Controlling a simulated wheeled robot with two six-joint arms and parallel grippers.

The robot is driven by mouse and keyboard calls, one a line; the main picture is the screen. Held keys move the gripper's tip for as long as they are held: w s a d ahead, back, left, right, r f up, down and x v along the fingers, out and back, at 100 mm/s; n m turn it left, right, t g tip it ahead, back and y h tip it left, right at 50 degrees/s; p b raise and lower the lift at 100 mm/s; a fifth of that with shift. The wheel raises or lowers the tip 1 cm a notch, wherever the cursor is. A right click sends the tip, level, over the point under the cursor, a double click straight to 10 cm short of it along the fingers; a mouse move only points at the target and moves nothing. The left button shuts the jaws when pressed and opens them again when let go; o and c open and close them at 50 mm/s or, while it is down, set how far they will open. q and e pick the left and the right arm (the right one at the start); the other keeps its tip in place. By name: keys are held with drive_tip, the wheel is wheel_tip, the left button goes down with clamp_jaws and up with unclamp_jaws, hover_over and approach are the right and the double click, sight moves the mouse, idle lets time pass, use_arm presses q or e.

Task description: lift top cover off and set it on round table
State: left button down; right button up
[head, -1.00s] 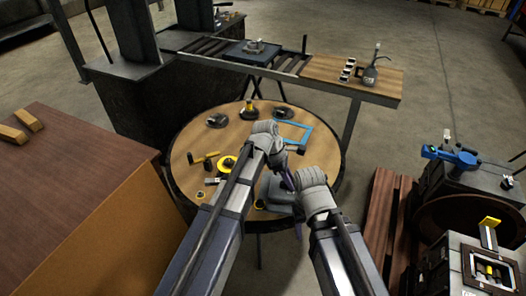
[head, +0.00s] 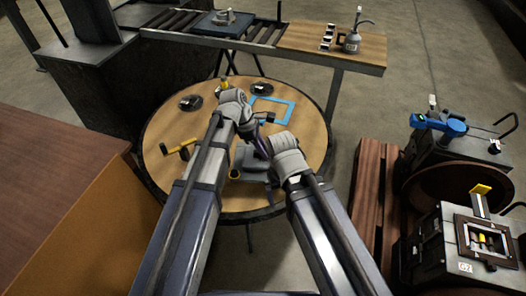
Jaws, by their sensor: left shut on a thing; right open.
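A grey flat piece (head: 256,163), which looks like the top cover, is at the front part of the round table (head: 316,115). My arms and grippers hide much of it. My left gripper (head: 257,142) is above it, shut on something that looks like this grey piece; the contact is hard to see. My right gripper (head: 268,153) is open close beside it, with its fingers partly hidden. I cannot tell whether the grey piece rests on the tabletop or is just above it.
A wooden bench (head: 300,38) stands behind. A brown box (head: 60,180) is at left; machine units (head: 484,238) and a wooden pallet (head: 372,195) are at right.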

sight(263, 162)
use_arm(q)
drive_tip(key=shift+f, duration=0.1)
wheel_tip(263, 162, down, 6)
drive_tip(key=b, duration=0.6)
drive_tip(key=shift+f+b, duration=0.2)
drive_tip(key=shift+b, duration=0.15)
drive_tip(key=shift+s, duration=0.1)
drive_tip(key=c, duration=0.7)
unclamp_jaws()
drive_tip(key=shift+r, duration=0.1)
drive_tip(key=p+v, duration=0.6)
drive_tip(key=shift+r, duration=0.3)
drive_tip(key=shift+a+r+p, duration=0.35)
drive_tip(key=shift+r+p, duration=0.15)
drive_tip(key=shift+p, duration=0.15)
